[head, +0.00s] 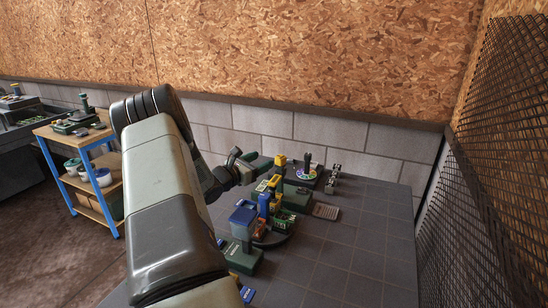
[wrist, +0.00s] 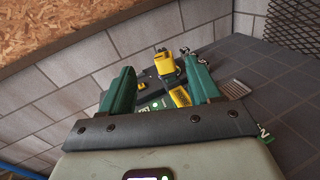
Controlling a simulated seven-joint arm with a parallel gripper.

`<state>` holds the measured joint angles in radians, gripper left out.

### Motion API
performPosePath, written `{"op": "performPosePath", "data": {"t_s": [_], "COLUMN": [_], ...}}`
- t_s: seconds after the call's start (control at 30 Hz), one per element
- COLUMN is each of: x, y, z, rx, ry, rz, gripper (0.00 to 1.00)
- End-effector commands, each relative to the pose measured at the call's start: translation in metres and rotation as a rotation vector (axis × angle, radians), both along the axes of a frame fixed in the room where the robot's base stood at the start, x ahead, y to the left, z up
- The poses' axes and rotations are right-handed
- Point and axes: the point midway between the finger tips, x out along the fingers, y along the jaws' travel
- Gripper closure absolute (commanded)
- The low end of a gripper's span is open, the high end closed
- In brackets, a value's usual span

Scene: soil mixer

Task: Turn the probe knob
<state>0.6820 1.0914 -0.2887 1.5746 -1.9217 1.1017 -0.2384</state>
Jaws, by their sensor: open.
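My gripper (head: 262,163) reaches over the equipment on the dark tiled bench in the head view. In the wrist view, its two green fingers (wrist: 160,70) are apart, with nothing clamped between them. A green device (wrist: 153,104) with yellow parts lies beyond and between the fingers. Its upright yellow part (wrist: 165,63) stands nearest the right finger, and a small dark round part shows to its left. I cannot tell for certain which part is the probe knob. In the head view, the yellow upright part (head: 280,161) stands close to the gripper, partly crowded by it.
A blue-lidded container (head: 243,216) and a blue upright part (head: 264,204) stand nearer on the bench. A round dial with a dark stick (head: 307,170) is behind. The bench's right side (head: 370,225) is clear, beside a mesh panel (head: 495,150). A block wall runs behind.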

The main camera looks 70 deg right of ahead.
Motion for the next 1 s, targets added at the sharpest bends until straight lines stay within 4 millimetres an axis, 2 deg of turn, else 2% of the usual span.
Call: {"op": "performPosePath", "data": {"t_s": [0.03,0.07,0.2,0.37,0.73,1.0], "x": [-0.005,-0.007,-0.010,-0.014,-0.032,-0.037], "y": [-0.008,-0.011,-0.020,-0.036,-0.101,-0.122], "z": [-0.015,-0.020,-0.033,-0.034,-0.033,-0.034], "rx": [0.000,0.000,-0.001,-0.002,-0.003,0.000], "ry": [0.047,0.067,0.115,0.118,0.116,0.117], "rz": [0.018,0.027,0.053,0.056,0.055,0.056], "gripper": [0.38,0.38,0.38,0.38,0.38,0.38]}}
